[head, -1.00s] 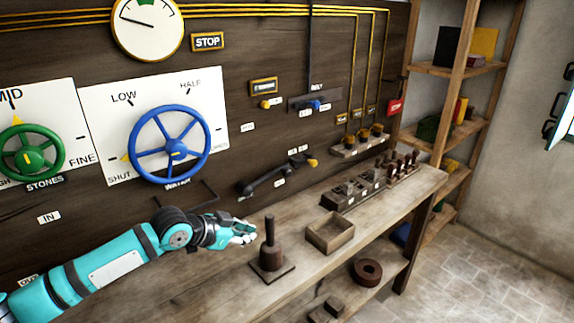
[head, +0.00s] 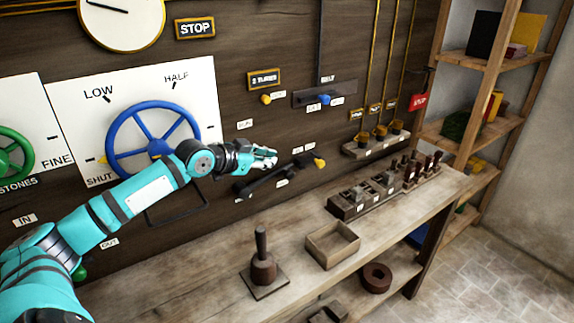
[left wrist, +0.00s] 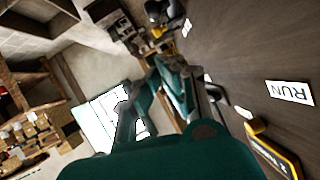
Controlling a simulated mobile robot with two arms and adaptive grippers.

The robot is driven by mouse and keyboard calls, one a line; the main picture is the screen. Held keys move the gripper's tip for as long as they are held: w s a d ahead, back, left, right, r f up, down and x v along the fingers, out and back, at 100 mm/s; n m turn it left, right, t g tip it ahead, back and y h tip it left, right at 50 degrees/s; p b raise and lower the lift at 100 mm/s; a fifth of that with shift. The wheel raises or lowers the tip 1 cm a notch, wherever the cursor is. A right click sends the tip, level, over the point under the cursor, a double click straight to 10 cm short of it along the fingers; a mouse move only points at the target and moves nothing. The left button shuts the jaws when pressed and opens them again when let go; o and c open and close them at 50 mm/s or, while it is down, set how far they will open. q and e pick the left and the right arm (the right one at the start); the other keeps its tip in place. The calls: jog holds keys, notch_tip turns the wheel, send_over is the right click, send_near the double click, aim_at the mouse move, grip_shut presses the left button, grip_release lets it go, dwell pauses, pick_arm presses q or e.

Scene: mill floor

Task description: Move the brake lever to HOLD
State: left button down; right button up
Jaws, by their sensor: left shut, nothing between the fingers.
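A long dark lever (head: 264,181) with a yellow end (head: 319,163), which looks like the brake lever, is mounted low on the dark panel. It slants up to the right. Small white labels sit around it, too small to read in the head view. A label reading RUN (left wrist: 290,90) shows on the panel in the left wrist view; I see no readable HOLD. My left gripper (head: 272,158) is shut and empty. It shows just above the lever's middle, left of the yellow end; I cannot tell whether they touch. My right gripper is out of view.
A blue handwheel (head: 110,137) is behind my left forearm. Below, the wooden bench holds a dark upright-handled tool (head: 262,262), an open wooden box (head: 333,243) and a dark block with switches (head: 352,201). A blue knob (head: 324,99) is above the lever. Shelves stand at right.

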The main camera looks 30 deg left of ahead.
pick_arm(q)
jog(key=w+d+f+g+p, duration=0.1)
jog(key=w+f, duration=0.8)
jog(key=shift+d+f+y, duration=0.2)
jog(key=shift+f+y, duration=0.05)
jog(key=shift+y, duration=0.05)
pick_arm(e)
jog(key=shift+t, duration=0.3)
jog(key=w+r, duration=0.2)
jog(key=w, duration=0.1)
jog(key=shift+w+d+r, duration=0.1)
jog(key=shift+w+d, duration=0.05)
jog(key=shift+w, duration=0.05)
